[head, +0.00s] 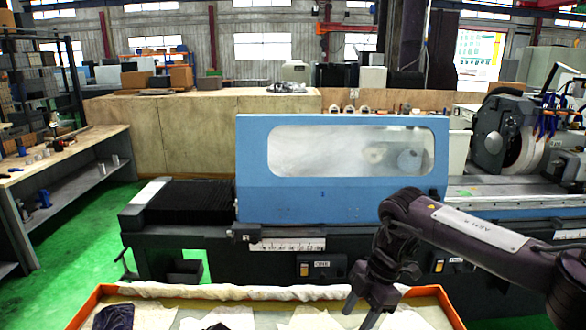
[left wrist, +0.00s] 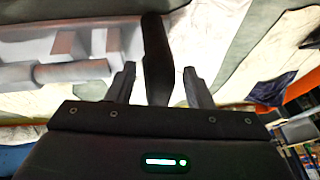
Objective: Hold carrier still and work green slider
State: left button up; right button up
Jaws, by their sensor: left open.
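My left gripper (left wrist: 160,87) shows only in the left wrist view, its two fingers apart. A dark upright bar (left wrist: 156,55) stands between them in the picture; I cannot tell what it is or whether they touch it. A grey and reddish-brown part (left wrist: 75,65) lies to the left, blurred. My right gripper (head: 360,312) hangs over the right part of an orange-rimmed tray (head: 85,306), with its fingers apart and nothing seen between them. I cannot make out a carrier or a green slider in either view.
White cloth (head: 225,291) lines the tray, with dark pieces (head: 114,317) at its front left. Behind it stands the blue-guarded grinder (head: 335,195), with its wheel housing (head: 500,135) at right. A workbench (head: 60,155) is at left. Green floor is open between.

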pick_arm(q)
jog(key=v, duration=1)
jog(key=shift+d+r, duration=0.2)
jog(key=shift+r, duration=0.05)
jog(key=shift+s, duration=0.1)
